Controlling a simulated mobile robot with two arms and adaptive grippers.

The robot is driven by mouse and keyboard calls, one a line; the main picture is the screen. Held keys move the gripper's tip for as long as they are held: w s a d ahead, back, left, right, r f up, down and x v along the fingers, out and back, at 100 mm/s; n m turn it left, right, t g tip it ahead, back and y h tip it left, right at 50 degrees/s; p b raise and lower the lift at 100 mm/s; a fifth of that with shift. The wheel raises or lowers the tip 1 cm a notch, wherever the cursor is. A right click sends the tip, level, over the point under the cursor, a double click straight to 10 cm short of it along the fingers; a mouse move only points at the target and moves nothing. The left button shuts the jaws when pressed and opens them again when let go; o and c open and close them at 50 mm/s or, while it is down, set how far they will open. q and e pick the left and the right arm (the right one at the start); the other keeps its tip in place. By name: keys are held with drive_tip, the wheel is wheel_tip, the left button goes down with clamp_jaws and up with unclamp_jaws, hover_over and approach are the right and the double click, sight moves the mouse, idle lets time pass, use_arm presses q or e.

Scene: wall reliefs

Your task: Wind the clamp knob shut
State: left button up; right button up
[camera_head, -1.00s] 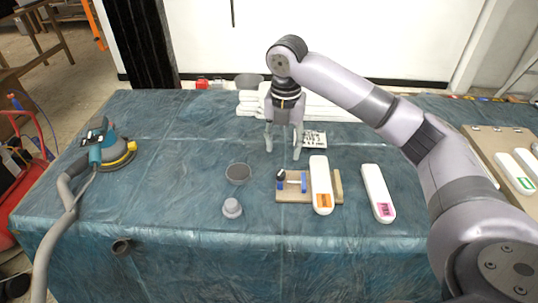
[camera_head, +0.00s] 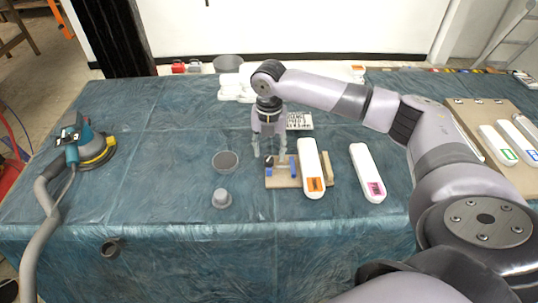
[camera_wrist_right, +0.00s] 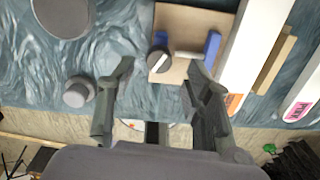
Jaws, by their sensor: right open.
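The clamp is a wooden board (camera_head: 284,183) with blue jaw blocks and a small dark knob (camera_head: 268,161) at its left end. In the right wrist view the knob (camera_wrist_right: 159,62) is black with a white line across its top. A pale rod runs from it toward a blue block (camera_wrist_right: 212,45). A long white piece with an orange label (camera_head: 311,165) lies across the board. My right gripper (camera_head: 269,155) is open and points down over the knob. In the wrist view its fingertips (camera_wrist_right: 160,74) lie either side of the knob, apparently not touching it. My left gripper is out of view.
A white piece with a pink label (camera_head: 367,172) lies to the right. A sander (camera_head: 84,146) with a hose is at the far left. Blue sheeting covers the table.

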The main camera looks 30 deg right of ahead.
sight(269, 159)
wheel_tip(269, 159, down, 2)
drive_tip(key=shift+f, duration=0.2)
drive_tip(key=shift+w+f, duration=0.1)
drive_tip(key=shift+f, duration=0.3)
drive_tip(key=c, duration=0.7)
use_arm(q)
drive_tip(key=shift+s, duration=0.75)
use_arm(e)
clamp_jaws()
